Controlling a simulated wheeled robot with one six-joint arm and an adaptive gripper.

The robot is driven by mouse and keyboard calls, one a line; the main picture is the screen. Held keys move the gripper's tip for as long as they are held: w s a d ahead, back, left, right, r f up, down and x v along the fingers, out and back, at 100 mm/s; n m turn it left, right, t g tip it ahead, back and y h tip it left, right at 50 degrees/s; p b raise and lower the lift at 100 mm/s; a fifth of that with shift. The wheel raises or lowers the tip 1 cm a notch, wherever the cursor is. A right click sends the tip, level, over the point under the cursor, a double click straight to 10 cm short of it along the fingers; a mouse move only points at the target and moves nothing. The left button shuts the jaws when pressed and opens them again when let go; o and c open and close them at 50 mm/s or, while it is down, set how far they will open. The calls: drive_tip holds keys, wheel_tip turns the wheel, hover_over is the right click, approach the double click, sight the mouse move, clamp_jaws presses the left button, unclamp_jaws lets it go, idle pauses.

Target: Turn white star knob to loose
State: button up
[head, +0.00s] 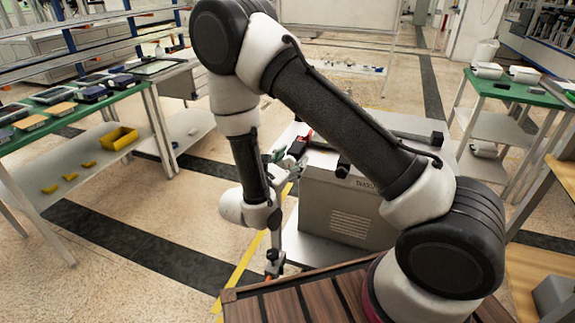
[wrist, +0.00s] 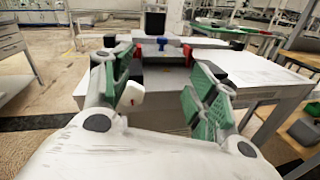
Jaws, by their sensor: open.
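A small white knob (wrist: 131,94) shows in the wrist view, between my fingers and close to the left one. It has a small red spot on its face; its star shape is too small to make out. My gripper (wrist: 165,100) is open, with green pads on both fingers, and the gap between them holds nothing gripped. I cannot tell whether the left finger touches the knob.
A blue part (wrist: 162,42), a red part (wrist: 187,54) and a black block (wrist: 155,22) stand beyond the fingers. A green-topped bench (head: 75,115) stands left with a yellow bin (head: 119,137) below. Another green-topped table (head: 515,92) is at right. Floor between is clear.

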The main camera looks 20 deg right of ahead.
sight(289, 163)
drive_tip(key=a+f+n+t+y, duration=0.2)
drive_tip(key=a+f+n+y, duration=0.1)
drive_tip(key=a+f, duration=0.15)
drive_tip(key=x, duration=0.7)
drive_tip(key=shift+s+d+f, duration=0.1)
drive_tip(key=shift+d+f, duration=0.25)
drive_tip(key=shift+d, duration=0.05)
drive_tip(key=shift+c, duration=0.2)
drive_tip(key=c, duration=1)
